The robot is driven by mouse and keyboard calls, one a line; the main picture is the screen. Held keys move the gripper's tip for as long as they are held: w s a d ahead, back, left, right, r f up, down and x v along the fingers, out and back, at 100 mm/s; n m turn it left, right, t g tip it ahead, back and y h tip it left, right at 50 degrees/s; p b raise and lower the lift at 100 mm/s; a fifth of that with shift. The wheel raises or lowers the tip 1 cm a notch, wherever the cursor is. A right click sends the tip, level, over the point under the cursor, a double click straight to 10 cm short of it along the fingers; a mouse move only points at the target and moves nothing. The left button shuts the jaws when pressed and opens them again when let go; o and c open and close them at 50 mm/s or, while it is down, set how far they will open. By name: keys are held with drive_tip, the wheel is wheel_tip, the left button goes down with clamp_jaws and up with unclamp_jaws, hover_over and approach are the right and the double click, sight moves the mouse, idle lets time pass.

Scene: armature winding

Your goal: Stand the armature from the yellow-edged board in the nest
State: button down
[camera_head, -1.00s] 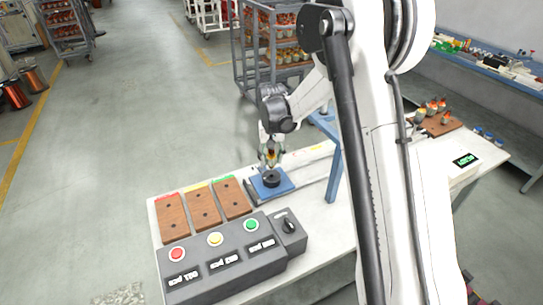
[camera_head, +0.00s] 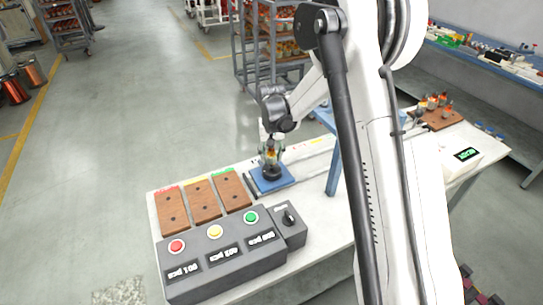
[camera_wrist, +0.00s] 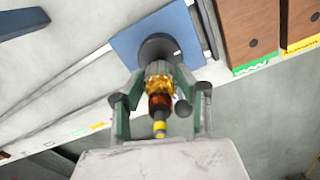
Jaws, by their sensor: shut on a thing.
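My gripper (camera_head: 271,158) is shut on the armature (camera_wrist: 159,88), which has a copper winding and a yellow-tipped shaft. The armature is upright in the head view (camera_head: 271,156), directly over the black round nest (camera_head: 271,174). In the wrist view its far end meets the nest (camera_wrist: 157,46). I cannot tell how deep it sits, because the winding and fingers hide the joint. The nest is on a blue plate (camera_head: 287,182). The yellow-edged board (camera_head: 204,202) is left of the nest, bare, with dark holes.
A red-edged board (camera_head: 171,212) and a green-edged board (camera_head: 232,191) flank the yellow one. A grey button box (camera_head: 222,255) stands in front. A blue frame post (camera_head: 334,170) rises right of the nest. A brown board with several armatures (camera_head: 446,119) lies at the right.

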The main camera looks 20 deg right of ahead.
drive_tip(key=shift+f+b, duration=1.1)
drive_tip(key=shift+f, duration=0.05)
idle(1.0)
drive_tip(key=c, duration=1.2)
unclamp_jaws()
drive_tip(key=shift+o, duration=0.2)
wheel_tip(320, 180, up, 12)
drive_tip(key=shift+r, duration=0.1)
